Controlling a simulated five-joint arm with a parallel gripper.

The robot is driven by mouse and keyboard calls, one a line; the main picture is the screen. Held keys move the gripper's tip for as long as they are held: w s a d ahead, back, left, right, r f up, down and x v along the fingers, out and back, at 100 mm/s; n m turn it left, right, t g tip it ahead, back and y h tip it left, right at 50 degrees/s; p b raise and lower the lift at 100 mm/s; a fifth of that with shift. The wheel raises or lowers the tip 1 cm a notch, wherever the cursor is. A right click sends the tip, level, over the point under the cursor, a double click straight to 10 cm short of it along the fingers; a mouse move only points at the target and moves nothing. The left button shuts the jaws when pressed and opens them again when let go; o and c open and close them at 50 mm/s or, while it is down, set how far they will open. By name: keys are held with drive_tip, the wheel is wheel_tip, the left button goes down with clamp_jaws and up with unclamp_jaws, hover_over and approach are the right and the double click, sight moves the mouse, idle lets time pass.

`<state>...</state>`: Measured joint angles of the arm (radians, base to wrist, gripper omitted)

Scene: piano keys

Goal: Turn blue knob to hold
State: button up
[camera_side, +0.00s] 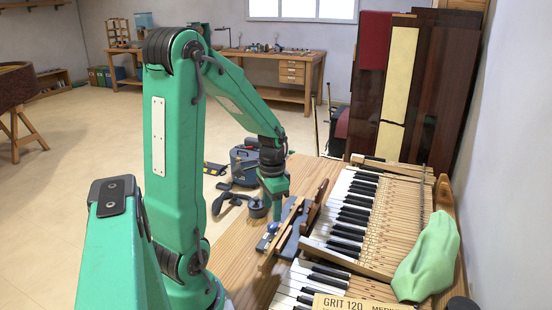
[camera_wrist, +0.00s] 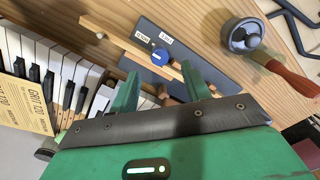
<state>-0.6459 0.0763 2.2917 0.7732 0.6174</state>
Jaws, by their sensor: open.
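The blue knob (camera_wrist: 160,57) sits on a dark grey plate (camera_wrist: 190,55) in the wrist view, with two small white labels, one (camera_wrist: 142,35) and another (camera_wrist: 166,40), beside it; their text is too small to read. The knob also shows in the side view (camera_side: 272,228), low on the bench below my gripper. My gripper (camera_wrist: 160,70) is open and empty. Its two green fingers point toward the knob, one to each side of it in the picture, apart from it. In the side view my gripper (camera_side: 275,212) hangs above the bench near the plate. Which way the knob points is unclear.
A wooden strip (camera_wrist: 115,38) runs close beside the knob. A round metal pot (camera_wrist: 243,36) and a wooden handle (camera_wrist: 288,75) lie to the right. Piano keys (camera_side: 345,215), a sandpaper sheet (camera_side: 350,302) and a green cloth (camera_side: 428,258) cover the bench's right side.

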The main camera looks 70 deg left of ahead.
sight(274, 227)
drive_tip(key=shift+r, duration=1.2)
drive_tip(key=shift+w+d+r, duration=0.15)
drive_tip(key=shift+d+r, duration=0.2)
drive_tip(key=shift+d, duration=0.05)
drive_tip(key=s+d+r+t, duration=0.1)
drive_tip(key=d+r+t, duration=0.1)
drive_tip(key=d+r, duration=0.3)
drive_tip(key=s+d+r+t, duration=0.2)
drive_tip(key=d+r, duration=0.4)
drive_tip(key=d, duration=0.7)
drive_tip(key=shift+r+t, duration=0.25)
drive_tip(key=shift+t, duration=0.55)
